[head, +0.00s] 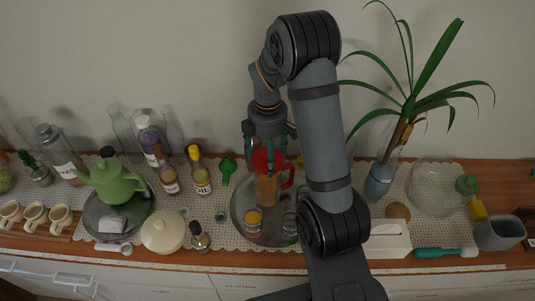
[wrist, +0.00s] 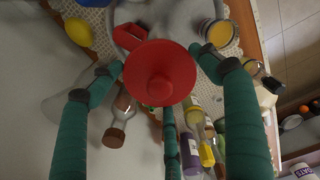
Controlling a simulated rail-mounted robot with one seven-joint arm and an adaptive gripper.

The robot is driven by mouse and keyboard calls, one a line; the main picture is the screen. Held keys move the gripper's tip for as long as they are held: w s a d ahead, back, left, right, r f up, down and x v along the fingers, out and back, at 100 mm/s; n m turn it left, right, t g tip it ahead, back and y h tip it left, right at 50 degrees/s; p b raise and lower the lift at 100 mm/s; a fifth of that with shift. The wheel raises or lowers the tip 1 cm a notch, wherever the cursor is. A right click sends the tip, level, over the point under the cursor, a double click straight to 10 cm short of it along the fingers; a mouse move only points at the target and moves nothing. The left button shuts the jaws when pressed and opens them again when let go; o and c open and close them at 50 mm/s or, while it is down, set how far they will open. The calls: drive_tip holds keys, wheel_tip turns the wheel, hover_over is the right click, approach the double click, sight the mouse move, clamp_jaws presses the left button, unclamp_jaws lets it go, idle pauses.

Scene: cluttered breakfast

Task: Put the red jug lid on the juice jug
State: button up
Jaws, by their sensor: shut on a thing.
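The red jug lid (head: 263,161) is round with a knob and is held between the fingertips of my gripper (head: 267,150). In the wrist view the lid (wrist: 160,72) faces the camera, with green fingers around it. The juice jug (head: 268,190) holds orange-brown juice, has a red handle on its right side and stands on a round grey tray (head: 238,208). The lid is at the jug's mouth; I cannot tell whether it touches the rim. In the wrist view the lid hides most of the jug.
Glasses, one with yellow juice (head: 253,222), stand in front of the jug. An oil bottle (head: 201,175) and other bottles are to the left, with a green teapot (head: 113,182) beyond. A plant in a blue vase (head: 380,178) and a glass bowl (head: 435,188) are to the right.

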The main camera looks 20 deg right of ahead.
drive_tip(key=shift+o, duration=0.2)
drive_tip(key=shift+f, duration=0.5)
drive_tip(key=shift+f+b, duration=0.25)
drive_tip(key=shift+b, duration=0.2)
drive_tip(key=shift+c, duration=0.2)
drive_tip(key=shift+f+b, duration=0.65)
drive_tip(key=shift+f, duration=0.1)
drive_tip(key=o, duration=1.2)
drive_tip(key=shift+o, duration=0.2)
drive_tip(key=shift+r, duration=0.15)
wheel_tip(320, 180, up, 6)
drive_tip(key=p, duration=0.5)
